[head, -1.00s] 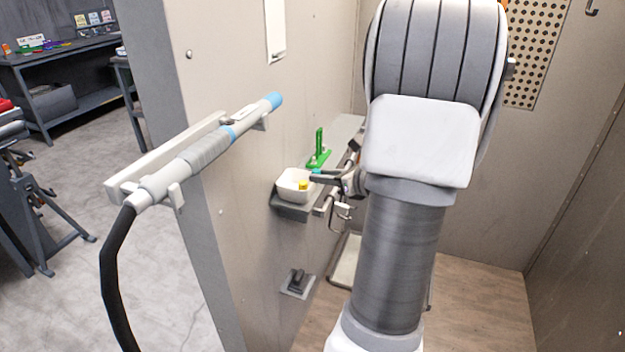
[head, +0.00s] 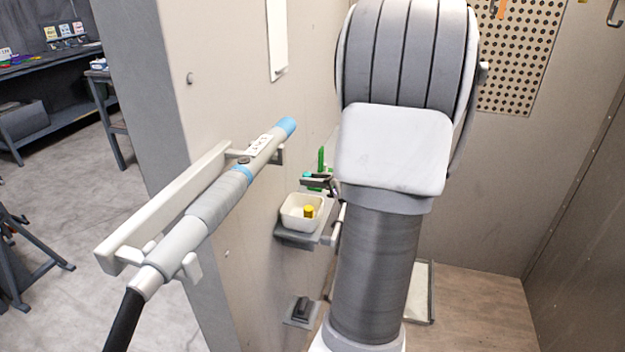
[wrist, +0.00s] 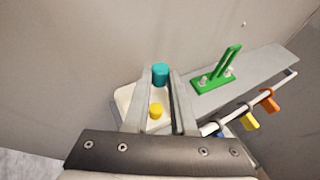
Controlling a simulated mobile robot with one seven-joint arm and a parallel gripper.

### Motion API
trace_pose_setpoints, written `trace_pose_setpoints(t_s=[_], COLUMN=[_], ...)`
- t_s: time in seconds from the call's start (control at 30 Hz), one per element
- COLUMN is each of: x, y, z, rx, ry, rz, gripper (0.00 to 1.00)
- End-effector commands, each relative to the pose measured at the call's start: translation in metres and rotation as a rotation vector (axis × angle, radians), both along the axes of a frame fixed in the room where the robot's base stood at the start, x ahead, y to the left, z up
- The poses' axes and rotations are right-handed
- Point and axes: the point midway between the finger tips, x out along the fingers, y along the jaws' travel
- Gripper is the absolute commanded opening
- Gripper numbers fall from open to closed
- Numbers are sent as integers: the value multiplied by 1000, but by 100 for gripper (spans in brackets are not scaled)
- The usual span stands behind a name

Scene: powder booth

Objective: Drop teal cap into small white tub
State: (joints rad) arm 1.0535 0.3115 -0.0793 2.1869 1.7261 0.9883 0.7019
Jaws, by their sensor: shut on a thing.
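The teal cap (wrist: 160,75) is between the fingertips of my gripper (wrist: 161,82), which is shut on it. In the head view the teal cap (head: 306,175) shows at the tip of my gripper (head: 313,180), just above the far rim of the small white tub (head: 289,212). In the wrist view the tub (wrist: 126,98) lies below and left of the cap, partly hidden by my fingers. A yellow cap (head: 309,211) is inside the tub and also shows between my fingers in the wrist view (wrist: 155,112).
The tub stands on a small grey wall shelf (head: 298,240). A green upright holder (wrist: 217,78) is on a ledge right of my fingers, with a rail and orange clip (wrist: 266,100) nearby. A grey spray wand (head: 215,200) hangs on the wall at left.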

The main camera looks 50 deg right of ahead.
Motion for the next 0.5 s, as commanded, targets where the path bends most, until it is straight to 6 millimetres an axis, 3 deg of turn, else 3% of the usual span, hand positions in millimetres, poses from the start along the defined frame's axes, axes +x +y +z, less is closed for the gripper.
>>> trace_pose_setpoints(t_s=[0.5], x=[0], y=[0], z=[-55], rx=[2], ry=[0], rz=[-1], gripper=[0])
